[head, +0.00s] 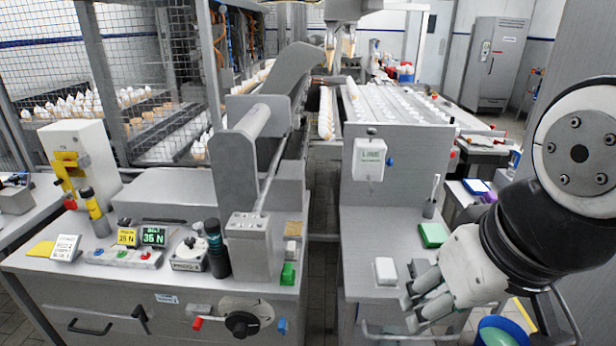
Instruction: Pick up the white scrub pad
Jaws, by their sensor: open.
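A white rectangular pad (386,271), which looks like the white scrub pad, lies flat on the right steel bench (365,238), near its front. My gripper (410,306) is open and empty, just right of the pad and nearer the bench's front edge. The pad is in full view. How high my gripper is above the bench is hard to tell.
A green pad (433,235) lies behind, with a brush in a holder (431,206) beside it. A raised steel housing (400,165) stands behind the white pad. A rail (405,335) runs along the front.

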